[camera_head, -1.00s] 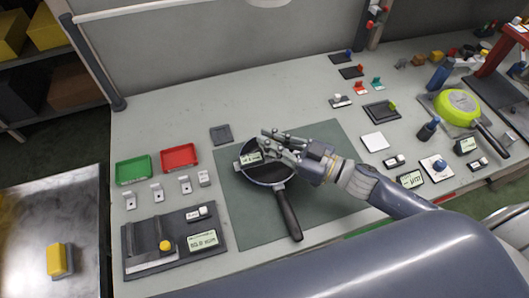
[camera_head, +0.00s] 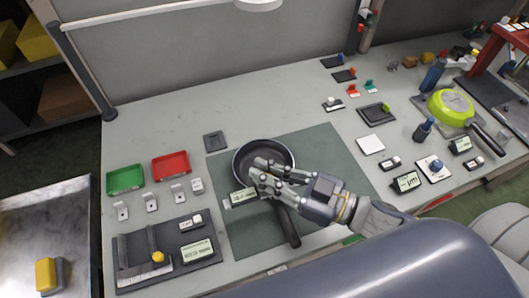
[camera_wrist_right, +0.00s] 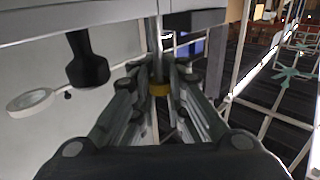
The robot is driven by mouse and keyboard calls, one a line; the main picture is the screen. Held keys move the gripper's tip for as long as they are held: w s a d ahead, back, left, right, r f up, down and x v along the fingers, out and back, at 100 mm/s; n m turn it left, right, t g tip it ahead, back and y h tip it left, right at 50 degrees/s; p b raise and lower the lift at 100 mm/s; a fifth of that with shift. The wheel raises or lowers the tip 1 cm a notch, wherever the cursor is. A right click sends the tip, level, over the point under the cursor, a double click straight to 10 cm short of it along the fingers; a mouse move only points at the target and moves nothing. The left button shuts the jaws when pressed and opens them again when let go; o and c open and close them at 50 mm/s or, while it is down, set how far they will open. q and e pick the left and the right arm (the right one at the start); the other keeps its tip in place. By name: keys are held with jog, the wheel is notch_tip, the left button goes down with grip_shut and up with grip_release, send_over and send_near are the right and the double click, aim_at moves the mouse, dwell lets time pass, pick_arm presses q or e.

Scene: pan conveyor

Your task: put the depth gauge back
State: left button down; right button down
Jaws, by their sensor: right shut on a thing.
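My right gripper (camera_head: 258,182) is shut on the depth gauge (camera_head: 242,196), whose pale display shows at the fingertips in the head view. The fingers hide much of the gauge. The gripper is over the near-left part of a dark frying pan (camera_head: 249,150), with the gauge display at the pan's near rim. I cannot tell the height of the gauge above the pan or mat. In the right wrist view the fingers close around a thin upright part with a yellowish band (camera_wrist_right: 158,88). My left gripper is not in view.
The pan lies on a green mat (camera_head: 325,150). A small dark square pad (camera_head: 215,141) lies left of it. Green (camera_head: 126,180) and red (camera_head: 171,168) trays, several small blocks and a dark fixture board (camera_head: 205,255) stand at the left. A green pan (camera_head: 450,103) stands at the right.

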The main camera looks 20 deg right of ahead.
jog(key=s, duration=0.1)
jog(key=s+a, duration=0.1)
jog(key=s, duration=0.3)
jog(key=shift+s+a+r+b, duration=0.2)
jog(key=shift+a+r+b, duration=0.1)
